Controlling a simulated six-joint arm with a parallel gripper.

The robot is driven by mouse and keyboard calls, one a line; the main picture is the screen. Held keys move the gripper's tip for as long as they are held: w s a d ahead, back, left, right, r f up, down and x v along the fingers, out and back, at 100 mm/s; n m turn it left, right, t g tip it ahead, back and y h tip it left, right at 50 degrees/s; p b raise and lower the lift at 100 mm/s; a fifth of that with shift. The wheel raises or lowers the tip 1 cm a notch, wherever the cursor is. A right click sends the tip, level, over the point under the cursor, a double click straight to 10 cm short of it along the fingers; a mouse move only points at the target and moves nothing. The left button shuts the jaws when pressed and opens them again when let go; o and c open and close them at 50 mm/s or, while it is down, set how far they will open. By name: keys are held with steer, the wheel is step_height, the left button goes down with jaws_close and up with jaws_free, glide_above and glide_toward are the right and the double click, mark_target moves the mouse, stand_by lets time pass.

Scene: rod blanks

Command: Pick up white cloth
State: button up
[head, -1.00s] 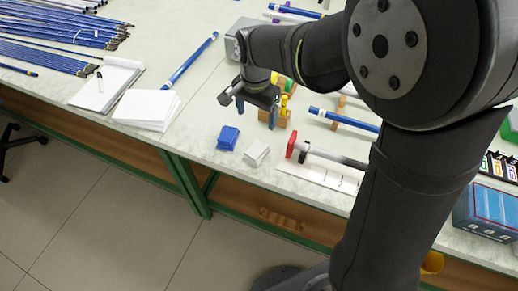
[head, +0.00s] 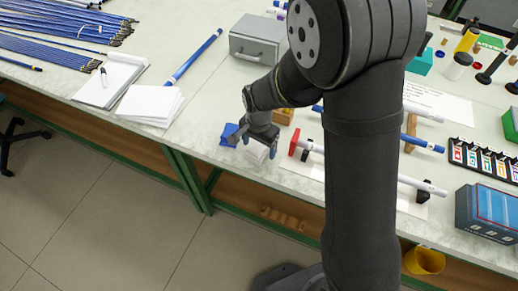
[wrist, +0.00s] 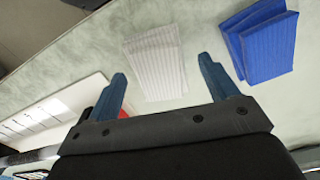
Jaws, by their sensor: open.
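The white cloth (wrist: 158,62) is a folded, ribbed pad lying on the table. In the wrist view it lies ahead of my gripper (wrist: 162,92), roughly between the lines of the two blue fingertips. My gripper is open and nothing is between its fingers. In the head view my gripper (head: 258,147) is low over the white cloth (head: 257,154), which is partly hidden by it. I cannot tell whether a finger touches the cloth. A folded blue cloth (wrist: 262,40) lies just right of the white one in the wrist view; it also shows in the head view (head: 229,134).
A white board (wrist: 60,110) with a red-ended rod stand (head: 294,142) is close beside the white cloth. A grey case (head: 257,40) stands behind my arm. White paper stacks (head: 150,104) and a blue rod (head: 193,57) lie to the left. The table's front edge is near.

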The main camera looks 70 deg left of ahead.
mark_target(259, 147)
steer(key=shift+f, duration=0.25)
steer(key=c, duration=1.1)
step_height(259, 147, up, 10)
steer(key=shift+r, duration=0.1)
